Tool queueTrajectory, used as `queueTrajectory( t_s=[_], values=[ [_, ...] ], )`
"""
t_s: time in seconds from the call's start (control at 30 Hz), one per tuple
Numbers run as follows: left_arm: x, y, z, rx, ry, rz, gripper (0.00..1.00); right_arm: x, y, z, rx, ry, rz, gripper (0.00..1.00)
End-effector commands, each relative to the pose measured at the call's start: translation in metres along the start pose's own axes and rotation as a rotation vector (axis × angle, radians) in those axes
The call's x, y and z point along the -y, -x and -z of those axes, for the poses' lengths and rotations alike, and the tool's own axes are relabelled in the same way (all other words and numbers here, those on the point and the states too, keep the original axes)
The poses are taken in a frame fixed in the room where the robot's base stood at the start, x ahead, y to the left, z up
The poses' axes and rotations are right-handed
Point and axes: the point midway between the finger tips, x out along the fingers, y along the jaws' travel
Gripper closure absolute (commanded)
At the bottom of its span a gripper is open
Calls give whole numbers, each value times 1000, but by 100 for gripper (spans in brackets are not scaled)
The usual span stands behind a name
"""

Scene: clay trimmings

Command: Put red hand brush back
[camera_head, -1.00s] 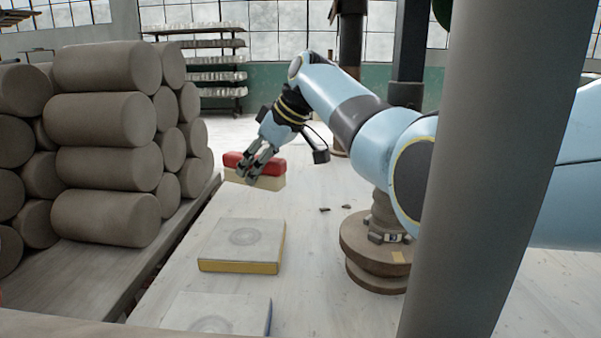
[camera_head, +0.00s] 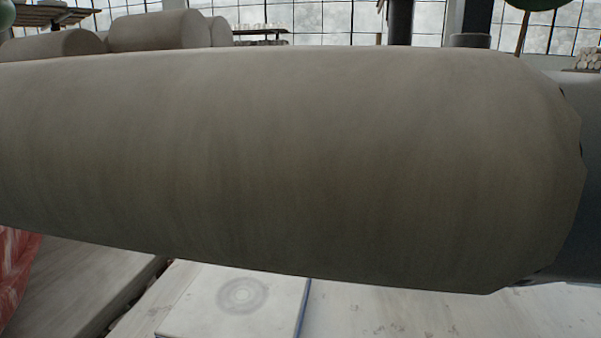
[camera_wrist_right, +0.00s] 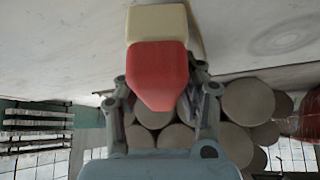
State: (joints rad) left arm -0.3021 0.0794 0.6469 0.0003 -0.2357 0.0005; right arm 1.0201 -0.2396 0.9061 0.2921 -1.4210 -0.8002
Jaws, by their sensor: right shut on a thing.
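The red hand brush (camera_wrist_right: 158,72) has a red body and a cream part (camera_wrist_right: 157,22) beyond it. It shows only in the right wrist view, between the fingers of my right gripper (camera_wrist_right: 160,90), which is shut on it. The cream end lies against the pale surface in the picture; I cannot tell whether it touches. In the head view a big grey-brown clay cylinder (camera_head: 290,160) hides the brush and my right gripper. My left gripper is in neither view.
A pale square slab with ring marks (camera_head: 235,300) lies low in the head view. Something red and shiny (camera_head: 14,265) is at the lower left. Stacked clay cylinders (camera_wrist_right: 248,102) show beyond my right gripper in the wrist view, with shelves (camera_wrist_right: 36,125) at left.

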Motion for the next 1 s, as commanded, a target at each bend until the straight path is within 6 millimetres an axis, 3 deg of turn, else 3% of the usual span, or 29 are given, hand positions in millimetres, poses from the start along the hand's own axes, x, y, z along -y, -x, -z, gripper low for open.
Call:
queueTrajectory(
  t_s=[0.93, 0.97, 1.0],
  values=[
    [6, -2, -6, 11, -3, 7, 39, 0, -9, -6, -1, 0, -1, 97],
    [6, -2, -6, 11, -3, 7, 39, 0, -9, -6, -1, 0, -1, 61],
    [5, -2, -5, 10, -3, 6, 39, 0, -9, -6, -1, 0, -1, 56]
  ],
)
